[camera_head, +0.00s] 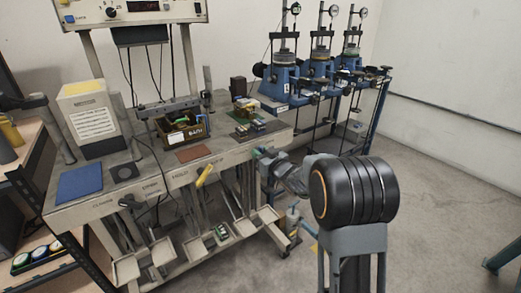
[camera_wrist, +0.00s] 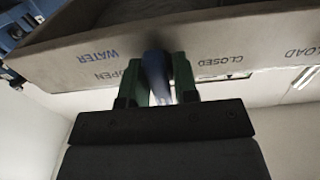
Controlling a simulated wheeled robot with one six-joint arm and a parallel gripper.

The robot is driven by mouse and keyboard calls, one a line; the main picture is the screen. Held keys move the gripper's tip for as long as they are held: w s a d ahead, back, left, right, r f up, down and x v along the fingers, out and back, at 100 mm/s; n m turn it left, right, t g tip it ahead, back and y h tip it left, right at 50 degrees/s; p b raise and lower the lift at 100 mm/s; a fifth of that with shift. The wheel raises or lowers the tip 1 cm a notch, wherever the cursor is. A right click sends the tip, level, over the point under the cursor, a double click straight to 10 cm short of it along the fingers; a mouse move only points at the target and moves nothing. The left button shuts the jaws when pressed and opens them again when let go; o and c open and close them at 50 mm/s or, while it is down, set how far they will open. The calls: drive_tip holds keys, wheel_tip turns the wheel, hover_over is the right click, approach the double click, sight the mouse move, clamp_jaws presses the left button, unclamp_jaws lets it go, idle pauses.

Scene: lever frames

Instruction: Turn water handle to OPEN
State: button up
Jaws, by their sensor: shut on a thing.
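In the wrist view my gripper (camera_wrist: 158,90) has its two green fingers on either side of the blue water handle (camera_wrist: 156,70) and is shut on it. The bench edge behind it carries upside-down labels: WATER and OPEN to the left of the handle, CLOSED to the right. The handle lies between OPEN and CLOSED. In the head view my gripper (camera_head: 262,156) is at the right end of the bench front, below the tabletop. My wrist and arm hide the handle there.
The bench (camera_head: 75,213) has a yellow handle (camera_head: 205,175) on its front, left of my gripper. Metal trays (camera_head: 193,249) hang below. A brown bin (camera_head: 181,128) stands on top. Blue test stands (camera_head: 285,82) are behind.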

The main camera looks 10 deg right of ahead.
drive_tip(key=m+p, duration=0.2)
drive_tip(key=m, duration=0.2)
drive_tip(key=shift+r+m, duration=0.1)
drive_tip(key=shift+m, duration=0.2)
drive_tip(key=m+p, duration=0.2)
drive_tip(key=m, duration=0.2)
drive_tip(key=shift+m+p, duration=0.3)
drive_tip(key=shift+p, duration=0.05)
drive_tip(key=o, duration=0.7)
drive_tip(key=v, duration=1.4)
drive_tip(key=shift+a, duration=0.1)
